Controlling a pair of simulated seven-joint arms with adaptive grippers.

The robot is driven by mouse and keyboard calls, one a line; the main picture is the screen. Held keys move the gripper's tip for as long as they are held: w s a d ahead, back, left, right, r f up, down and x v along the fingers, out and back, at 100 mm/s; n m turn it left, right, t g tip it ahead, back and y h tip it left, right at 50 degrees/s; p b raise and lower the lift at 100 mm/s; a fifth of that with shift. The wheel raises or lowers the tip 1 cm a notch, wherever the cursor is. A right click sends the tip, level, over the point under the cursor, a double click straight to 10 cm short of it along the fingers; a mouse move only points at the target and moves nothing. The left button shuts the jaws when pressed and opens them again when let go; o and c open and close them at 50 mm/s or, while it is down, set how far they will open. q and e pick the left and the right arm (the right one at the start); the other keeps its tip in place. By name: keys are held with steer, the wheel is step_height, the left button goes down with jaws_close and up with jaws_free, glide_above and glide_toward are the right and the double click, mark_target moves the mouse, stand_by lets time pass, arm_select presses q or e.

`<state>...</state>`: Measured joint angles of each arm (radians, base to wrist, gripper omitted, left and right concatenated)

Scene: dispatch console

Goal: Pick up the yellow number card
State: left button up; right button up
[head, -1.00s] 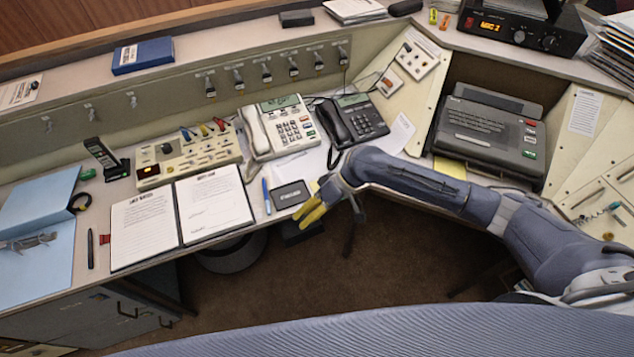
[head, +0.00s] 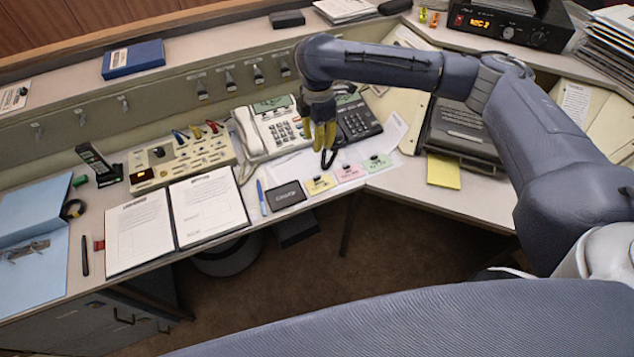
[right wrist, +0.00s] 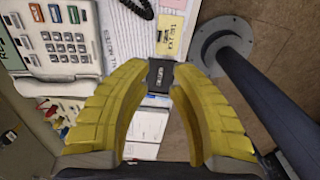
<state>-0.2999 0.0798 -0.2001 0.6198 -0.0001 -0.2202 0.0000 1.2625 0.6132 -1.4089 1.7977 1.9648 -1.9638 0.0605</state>
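My right gripper (head: 325,146) hangs above the desk, beyond the card, in front of the phones. Its yellow fingers are apart and empty. In the right wrist view, the yellow card (right wrist: 171,36) shows beyond the fingertips (right wrist: 161,66), and the black pad (right wrist: 160,76) shows between the fingers. My left gripper is not in view.
A white phone (head: 270,128) and a dark phone (head: 355,117) stand behind the cards. An open document folder (head: 175,219) and a blue pen (head: 262,197) lie left. A yellow note pad (head: 443,171) lies right. The desk's front edge is close to the cards.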

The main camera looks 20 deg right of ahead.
mark_target(317, 176)
step_height(317, 176, down, 13)
steer(key=shift+r, duration=0.1)
steer(key=shift+w+f, duration=0.1)
steer(key=shift+f, duration=2.05)
jaws_close()
